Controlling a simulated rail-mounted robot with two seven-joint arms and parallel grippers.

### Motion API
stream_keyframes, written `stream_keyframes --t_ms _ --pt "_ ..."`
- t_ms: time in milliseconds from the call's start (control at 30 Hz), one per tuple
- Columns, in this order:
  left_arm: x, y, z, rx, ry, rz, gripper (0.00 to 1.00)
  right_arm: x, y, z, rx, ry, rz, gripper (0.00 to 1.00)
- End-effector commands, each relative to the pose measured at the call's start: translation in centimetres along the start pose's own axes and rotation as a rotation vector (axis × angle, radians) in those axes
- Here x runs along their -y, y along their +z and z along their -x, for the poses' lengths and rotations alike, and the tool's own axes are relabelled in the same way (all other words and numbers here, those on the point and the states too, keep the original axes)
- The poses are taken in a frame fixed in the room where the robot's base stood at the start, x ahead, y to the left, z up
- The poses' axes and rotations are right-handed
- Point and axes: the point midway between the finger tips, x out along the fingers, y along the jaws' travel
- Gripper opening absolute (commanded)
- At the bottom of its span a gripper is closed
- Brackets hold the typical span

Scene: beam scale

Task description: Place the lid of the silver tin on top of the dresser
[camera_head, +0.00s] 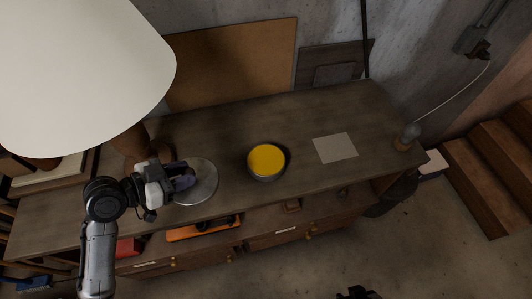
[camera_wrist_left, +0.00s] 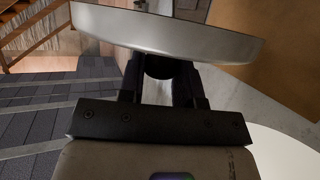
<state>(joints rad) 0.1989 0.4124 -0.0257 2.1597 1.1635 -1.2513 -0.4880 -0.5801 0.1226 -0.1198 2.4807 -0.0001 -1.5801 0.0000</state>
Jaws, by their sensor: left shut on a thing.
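The round silver lid (camera_head: 207,181) is over the front part of the dresser top (camera_head: 222,128), left of the tin. My left gripper (camera_head: 186,180) is shut on the lid's dark knob, which shows between the fingers in the left wrist view (camera_wrist_left: 164,66). The lid's rim (camera_wrist_left: 165,34) spans the top of that view. I cannot tell whether the lid touches the dresser top. The silver tin (camera_head: 267,176) stands open on the dresser, its inside yellow. A dark shape at the bottom edge of the head view may be my right gripper (camera_head: 356,293); its fingers are unclear.
A pale sheet (camera_head: 335,148) lies right of the tin, and a small lamp-like object (camera_head: 408,137) stands at the right end. A white lampshade (camera_head: 85,70) covers the upper left. Brown boards lean behind the dresser. The dresser top behind the tin is clear.

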Motion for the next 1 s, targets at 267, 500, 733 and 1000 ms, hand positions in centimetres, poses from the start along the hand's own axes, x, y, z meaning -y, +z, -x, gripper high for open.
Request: stream_keyframes --t_ms 267,500,733,1000 --pt "-4.1 -4.5 -6.8 -0.007 0.153 -0.069 0.00 0.4 1.6 -5.1 0.000 -0.005 -0.007 0.43" --pt "-10.2 -6.7 -14.2 -0.004 0.236 -0.097 0.00 0.5 2.5 -7.9 0.001 -0.006 -0.008 0.43" --pt "-12.9 -5.7 -18.1 0.001 0.130 -0.054 0.00 0.4 2.5 -7.8 0.001 -0.003 -0.004 0.43" --pt "-10.9 -4.9 -18.7 -0.001 -0.093 0.036 0.00 0.2 2.5 -7.8 0.001 0.003 0.004 0.43"
